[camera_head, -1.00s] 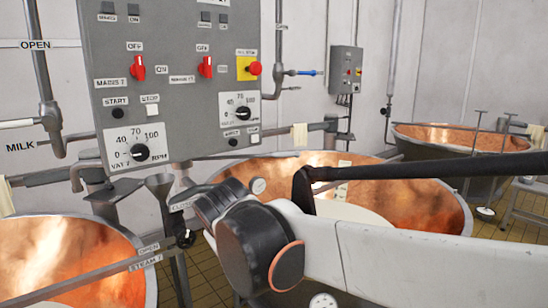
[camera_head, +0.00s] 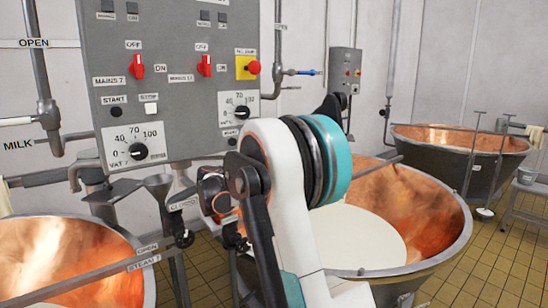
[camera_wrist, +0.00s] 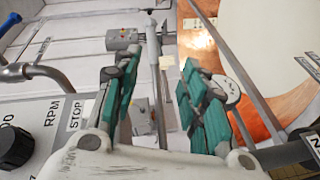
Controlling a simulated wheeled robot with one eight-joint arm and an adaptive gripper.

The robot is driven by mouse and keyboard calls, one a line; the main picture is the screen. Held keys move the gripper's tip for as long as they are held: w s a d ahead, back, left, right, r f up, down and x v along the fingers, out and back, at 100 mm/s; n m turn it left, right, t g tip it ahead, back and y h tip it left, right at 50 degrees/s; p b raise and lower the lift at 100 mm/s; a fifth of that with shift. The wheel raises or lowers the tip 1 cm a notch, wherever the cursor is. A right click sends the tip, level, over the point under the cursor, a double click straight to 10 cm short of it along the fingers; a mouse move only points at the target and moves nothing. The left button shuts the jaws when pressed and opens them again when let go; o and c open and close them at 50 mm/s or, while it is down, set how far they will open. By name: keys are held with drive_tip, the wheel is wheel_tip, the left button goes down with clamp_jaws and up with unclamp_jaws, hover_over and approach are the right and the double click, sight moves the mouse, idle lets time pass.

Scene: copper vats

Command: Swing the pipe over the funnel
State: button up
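A dark grey funnel (camera_head: 157,186) stands below the control panel, between the two nearer vats, in the head view. A grey pipe (camera_head: 75,177) with a short bent-down end is left of the funnel, below the panel's left edge, apart from it. Several pipes are in view, and I cannot tell for certain which is the task's. My gripper is hidden behind my arm in the head view. In the wrist view my gripper (camera_wrist: 160,95) is open, its teal-padded fingers wide apart. A grey pipe (camera_wrist: 153,60) shows beyond them; nothing is held.
The control panel (camera_head: 180,60) has switches and knobs. A copper vat (camera_head: 435,215) with white liquid lies to the right, another (camera_head: 80,255) at the front left. A third vat (camera_head: 460,139) is farther back.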

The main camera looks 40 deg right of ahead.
drive_tip(key=w+d+h+b, duration=0.1)
drive_tip(key=w+d, duration=0.1)
drive_tip(key=d, duration=0.4)
drive_tip(key=w+d+h+b, duration=0.1)
drive_tip(key=w+d, duration=0.2)
drive_tip(key=d, duration=0.4)
drive_tip(key=w+d+f+h+b, duration=0.1)
drive_tip(key=w+d, duration=0.2)
drive_tip(key=d, duration=0.3)
drive_tip(key=shift+d+f+g+h, duration=0.1)
drive_tip(key=shift+d+g+h, duration=0.2)
drive_tip(key=shift+g, duration=0.1)
clamp_jaws()
